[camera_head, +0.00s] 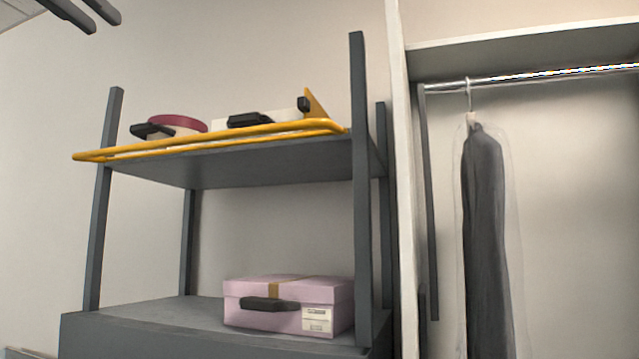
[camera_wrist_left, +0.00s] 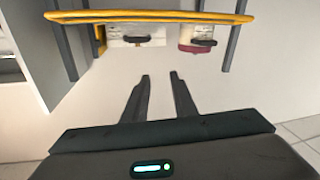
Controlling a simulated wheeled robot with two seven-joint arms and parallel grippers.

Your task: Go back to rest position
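My left gripper (camera_head: 104,24) shows at the top left of the head view as two dark fingers with a gap between them. In the left wrist view the same gripper (camera_wrist_left: 160,75) is open, with nothing between its fingers. It is apart from the shelf and its boxes. My right gripper is in neither view.
A grey shelf rack (camera_head: 360,190) has a yellow front rail (camera_head: 210,138). Its upper shelf holds a red-lidded round box (camera_head: 180,122) and a white box (camera_head: 285,114). A pink box (camera_head: 285,303) sits lower. A covered dark garment (camera_head: 485,220) hangs from a rail (camera_head: 540,76) at right.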

